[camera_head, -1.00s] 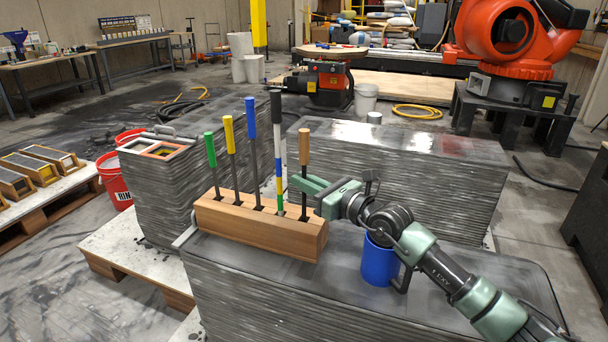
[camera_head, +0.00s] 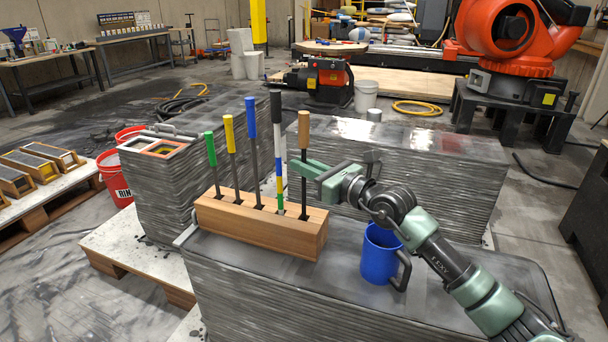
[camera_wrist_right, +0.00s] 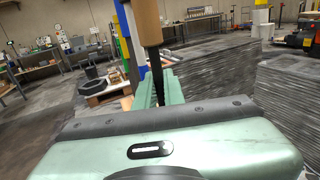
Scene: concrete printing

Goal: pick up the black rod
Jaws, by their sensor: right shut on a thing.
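The black rod with a tan wooden handle (camera_head: 304,130) stands upright at the right end of the wooden block (camera_head: 230,215). Its lower end meets the block's top; I cannot tell how deep it sits. My right gripper (camera_head: 305,167) is shut on the rod's black shaft just below the handle. In the right wrist view the rod's shaft (camera_wrist_right: 156,62) runs down between the green fingers (camera_wrist_right: 158,90), with the tan handle above. My left gripper is out of view.
Rods with green (camera_head: 210,148), yellow (camera_head: 229,128), blue (camera_head: 251,115) and black (camera_head: 276,104) tops stand left in the same block. A blue mug (camera_head: 377,258) stands right of the block on the layered concrete slab (camera_head: 300,300), below my right arm.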

